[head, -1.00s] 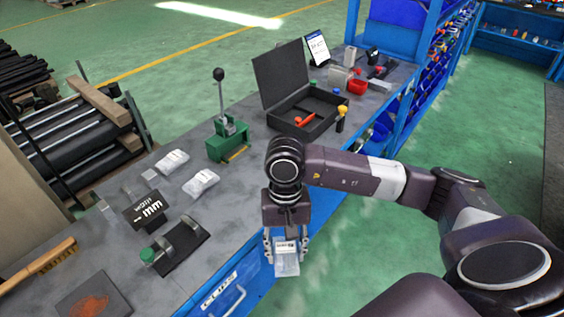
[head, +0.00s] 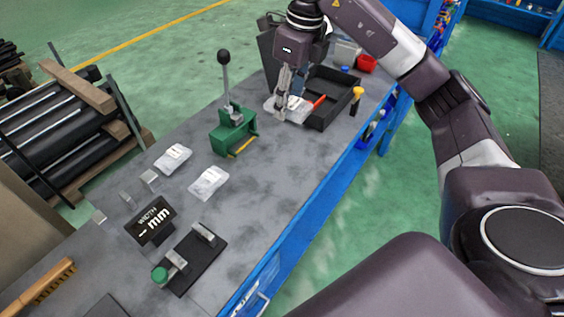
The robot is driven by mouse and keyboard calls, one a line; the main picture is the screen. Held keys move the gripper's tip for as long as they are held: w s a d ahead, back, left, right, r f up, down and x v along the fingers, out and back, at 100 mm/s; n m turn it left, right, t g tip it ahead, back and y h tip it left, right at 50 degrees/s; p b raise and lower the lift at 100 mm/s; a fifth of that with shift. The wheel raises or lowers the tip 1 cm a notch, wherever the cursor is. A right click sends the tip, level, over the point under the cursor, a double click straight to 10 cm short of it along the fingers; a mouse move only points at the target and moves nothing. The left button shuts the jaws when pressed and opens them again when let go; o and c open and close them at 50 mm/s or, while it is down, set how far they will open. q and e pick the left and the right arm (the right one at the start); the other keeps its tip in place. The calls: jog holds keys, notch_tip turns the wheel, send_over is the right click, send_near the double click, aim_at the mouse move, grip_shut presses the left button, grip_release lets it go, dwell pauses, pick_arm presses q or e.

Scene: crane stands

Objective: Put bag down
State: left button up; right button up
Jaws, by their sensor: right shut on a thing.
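My right gripper (head: 284,106) is in the upper middle of the head view, pointing down over the grey workbench (head: 270,190). It is shut on a clear plastic bag (head: 297,110) with a pale label. The bag is at the near-left edge of an open black case (head: 344,108), partly overlapping it in the picture. I cannot tell whether the bag touches the bench or the case. The fingers hide part of the bag. Two similar bags, one farther left (head: 173,158) and one nearer (head: 209,183), lie flat on the bench. My left gripper is not in view.
A green lever press (head: 233,132) stands left of my gripper. A red tool (head: 318,102) lies in the case, and a yellow-handled tool (head: 356,97) is beside it. A width display (head: 151,220) and a black fixture (head: 196,262) are nearer. Bench between press and front edge is clear.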

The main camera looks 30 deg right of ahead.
jog(key=shift+w+d+r+m, duration=0.1)
jog(key=shift+w+m, duration=0.05)
jog(key=shift+m, duration=0.15)
jog(key=p, duration=0.2)
send_over(286, 167)
jog(key=f, duration=1.4)
jog(key=shift+s+d, duration=0.15)
jog(key=shift+s, duration=0.2)
notch_tip(286, 167, down, 5)
jog(key=shift+r+p, duration=0.1)
jog(key=shift+p, duration=0.4)
jog(key=shift+f, duration=0.4)
jog(key=shift+f, duration=0.15)
jog(key=o, duration=1.3)
jog(key=shift+o, duration=0.2)
